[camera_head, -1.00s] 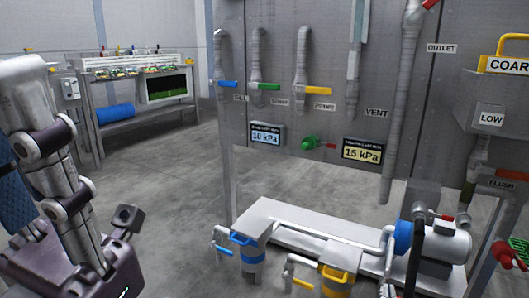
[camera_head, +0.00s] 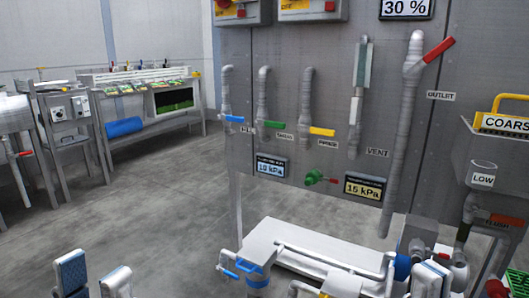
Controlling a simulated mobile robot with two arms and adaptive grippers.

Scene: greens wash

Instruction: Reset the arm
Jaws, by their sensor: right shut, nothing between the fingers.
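My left gripper (camera_head: 95,277) shows at the bottom left edge as two separate fingertips with a gap between them. One has a blue ribbed pad. It is open, with nothing visible between its fingers, over the grey floor. My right gripper (camera_head: 432,278) shows at the bottom right as pale fingertips close together, one with a blue pad. It is shut and empty, in front of the pump and pipes in the picture. The rest of both arms is out of the frame.
A grey panel (camera_head: 300,110) with blue, green, yellow and red valve handles stands ahead. Below it is a low white plinth (camera_head: 275,238) with pipes and a blue-topped filter (camera_head: 255,275). A bench (camera_head: 150,132) stands at the back left. Open floor (camera_head: 140,210) lies between.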

